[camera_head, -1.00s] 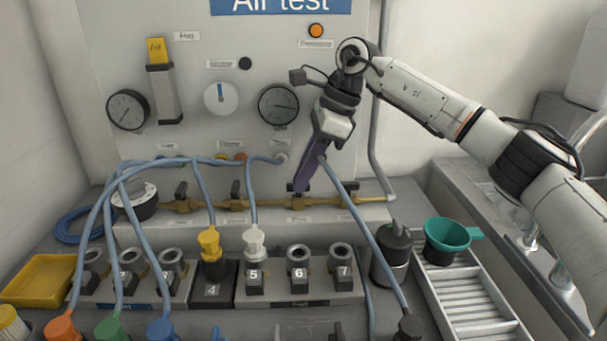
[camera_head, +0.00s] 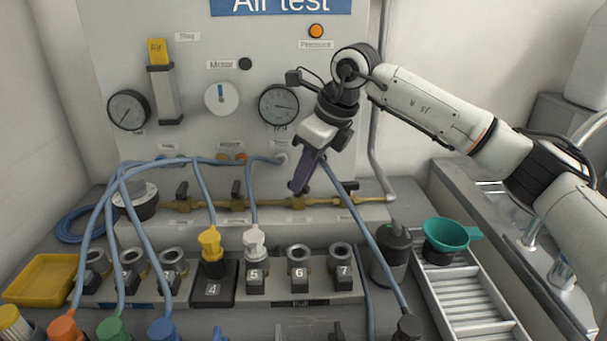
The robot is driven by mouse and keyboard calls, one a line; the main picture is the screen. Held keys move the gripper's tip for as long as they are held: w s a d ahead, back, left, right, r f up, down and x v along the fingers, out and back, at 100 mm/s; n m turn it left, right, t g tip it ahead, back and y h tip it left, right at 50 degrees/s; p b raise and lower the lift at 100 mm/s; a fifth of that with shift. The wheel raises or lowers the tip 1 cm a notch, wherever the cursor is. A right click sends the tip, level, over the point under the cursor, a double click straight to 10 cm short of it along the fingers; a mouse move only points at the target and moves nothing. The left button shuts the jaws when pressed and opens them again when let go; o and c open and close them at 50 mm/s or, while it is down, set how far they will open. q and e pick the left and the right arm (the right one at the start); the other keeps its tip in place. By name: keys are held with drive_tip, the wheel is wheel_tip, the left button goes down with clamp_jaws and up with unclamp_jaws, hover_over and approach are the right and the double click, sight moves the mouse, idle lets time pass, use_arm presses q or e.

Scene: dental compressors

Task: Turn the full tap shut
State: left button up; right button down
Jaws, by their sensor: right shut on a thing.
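A brass pipe (camera_head: 265,204) runs along the foot of the test panel and carries several small taps with dark handles. My right gripper (camera_head: 299,187) reaches down from the upper right to the tap body (camera_head: 297,202) right of the middle. It is shut on that tap's handle, which the fingers mostly hide, so its angle cannot be told. The small labels below the pipe are too blurred to read. My left gripper is not in view.
Blue hoses (camera_head: 200,185) cross before the pipe, one just right of my right gripper. Numbered sockets (camera_head: 298,270) stand in front, with yellow and white plugs.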

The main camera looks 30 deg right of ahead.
drive_tip(key=m, duration=0.2)
drive_tip(key=m+h, duration=0.1)
drive_tip(key=m, duration=0.1)
drive_tip(key=m+h, duration=0.1)
drive_tip(key=m, duration=0.1)
drive_tip(key=shift+s+a+m+t, duration=0.1)
drive_tip(key=shift+a+m+t, duration=0.2)
drive_tip(key=shift+a, duration=0.05)
drive_tip(key=m+h, duration=0.2)
drive_tip(key=m, duration=0.2)
drive_tip(key=shift+a+m+b, duration=0.15)
drive_tip(key=shift+m+b, duration=0.15)
drive_tip(key=c, duration=1.8)
unclamp_jaws()
drive_tip(key=v, duration=1)
drive_tip(key=shift+w+r+p, duration=0.25)
drive_tip(key=shift+p, duration=0.05)
